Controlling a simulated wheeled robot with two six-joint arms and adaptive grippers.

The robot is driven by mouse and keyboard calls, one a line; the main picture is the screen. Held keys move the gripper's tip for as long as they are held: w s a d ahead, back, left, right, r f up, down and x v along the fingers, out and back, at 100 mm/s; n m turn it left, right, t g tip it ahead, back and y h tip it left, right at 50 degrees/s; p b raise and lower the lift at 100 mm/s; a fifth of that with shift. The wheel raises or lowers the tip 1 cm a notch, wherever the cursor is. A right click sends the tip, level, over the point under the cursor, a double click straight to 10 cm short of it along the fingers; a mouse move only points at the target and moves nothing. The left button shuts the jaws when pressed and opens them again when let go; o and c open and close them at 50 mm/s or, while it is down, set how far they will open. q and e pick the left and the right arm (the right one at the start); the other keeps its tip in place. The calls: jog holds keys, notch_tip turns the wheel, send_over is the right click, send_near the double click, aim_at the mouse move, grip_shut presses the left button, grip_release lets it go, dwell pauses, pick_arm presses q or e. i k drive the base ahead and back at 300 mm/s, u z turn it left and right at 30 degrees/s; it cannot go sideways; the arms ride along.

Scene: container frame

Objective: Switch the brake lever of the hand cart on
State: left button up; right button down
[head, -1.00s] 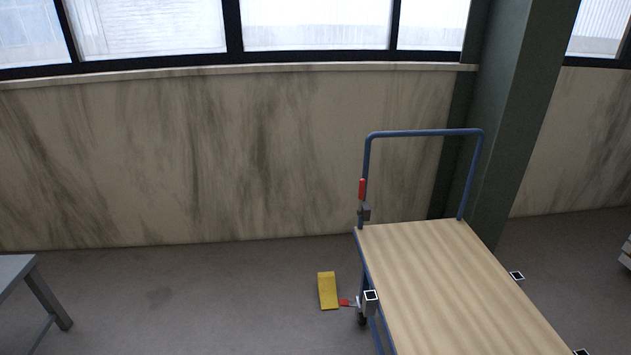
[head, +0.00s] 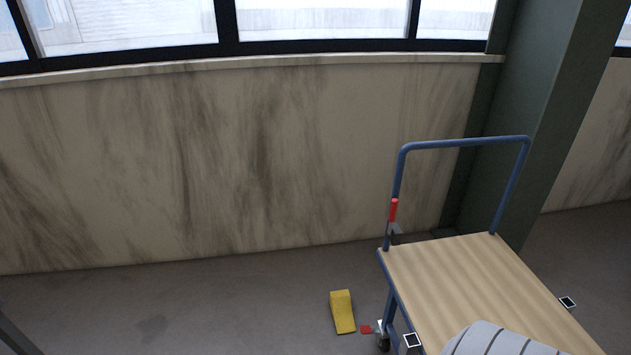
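The hand cart (head: 470,280) stands at the right in the head view, with a wooden deck and a blue tube handle (head: 465,142) at its far end. A red lever grip (head: 393,210) sits upright along the handle's left post, above a dark grey bracket (head: 394,236). A small red pedal-like piece (head: 366,329) is low beside the cart's left wheel (head: 384,344). I cannot tell which red part is the brake lever.
A yellow wedge (head: 342,312) lies on the floor left of the cart. A dark green pillar (head: 548,110) stands behind the cart. A stained wall (head: 200,160) runs along the back. The floor (head: 210,310) left of the wedge is clear. A pale ribbed shape covers part of the deck's near side.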

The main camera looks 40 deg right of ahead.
aim_at(394, 202)
jog(key=z, duration=0.05)
jog(key=i, duration=1.15)
jog(key=z, duration=1.1)
jog(key=i, duration=0.65)
jog(key=z, duration=0.55)
